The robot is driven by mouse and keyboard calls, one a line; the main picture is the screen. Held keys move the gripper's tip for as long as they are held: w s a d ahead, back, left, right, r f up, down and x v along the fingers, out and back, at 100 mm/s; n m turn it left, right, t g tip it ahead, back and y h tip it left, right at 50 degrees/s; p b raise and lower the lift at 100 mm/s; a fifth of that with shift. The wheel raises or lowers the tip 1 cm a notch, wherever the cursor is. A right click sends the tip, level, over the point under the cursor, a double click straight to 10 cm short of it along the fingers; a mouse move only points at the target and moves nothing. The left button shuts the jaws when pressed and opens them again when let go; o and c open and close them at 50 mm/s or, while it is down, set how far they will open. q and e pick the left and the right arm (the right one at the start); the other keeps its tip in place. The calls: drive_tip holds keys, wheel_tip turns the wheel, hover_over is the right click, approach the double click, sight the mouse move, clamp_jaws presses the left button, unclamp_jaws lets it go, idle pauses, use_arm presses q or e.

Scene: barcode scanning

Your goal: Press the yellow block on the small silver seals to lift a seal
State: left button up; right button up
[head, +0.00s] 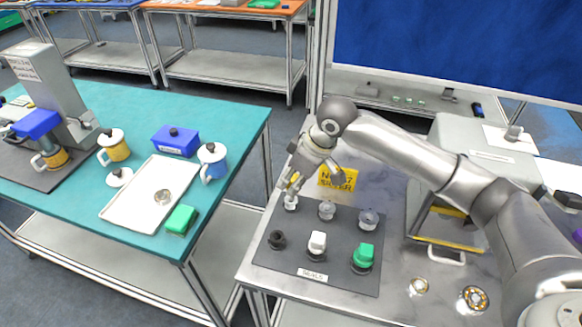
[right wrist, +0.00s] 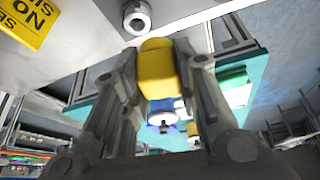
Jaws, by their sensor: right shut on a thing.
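My right gripper (head: 292,188) is shut on the yellow block, which fills the space between the fingers in the right wrist view (right wrist: 157,68). In the head view the block is mostly hidden by the fingers. The gripper points down just above the back-left small silver seal (head: 291,204) on the dark mat (head: 300,262); I cannot tell whether the block touches it. Two more silver or clear seals stand to its right, a middle one (head: 327,210) and a right one (head: 368,218). One round silver seal (right wrist: 137,17) shows in the right wrist view, apart from the block. My left gripper is not in view.
Black (head: 277,240), white (head: 317,243) and green (head: 364,256) topped pieces stand in the mat's front row. A yellow sign (head: 338,179) lies behind the mat. A teal table (head: 225,120) with a white tray (head: 135,210) and mugs stands left, across a gap.

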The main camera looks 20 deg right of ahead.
sight(291, 185)
drive_tip(key=w+f+b, duration=0.1)
drive_tip(key=w+f+n+b, duration=0.1)
drive_tip(key=f, duration=0.1)
drive_tip(key=w+f+n+b, duration=0.1)
drive_tip(key=f, duration=0.1)
drive_tip(key=shift+w+d+f+g+b, duration=0.1)
drive_tip(key=shift+w+d+g+b, duration=0.05)
drive_tip(key=shift+d+g+b, duration=0.2)
drive_tip(key=shift+a+f, duration=0.1)
drive_tip(key=shift+f, duration=0.05)
drive_tip(key=shift+f+y, duration=0.3)
drive_tip(key=shift+f, duration=0.1)
drive_tip(key=o, duration=0.5)
clamp_jaws()
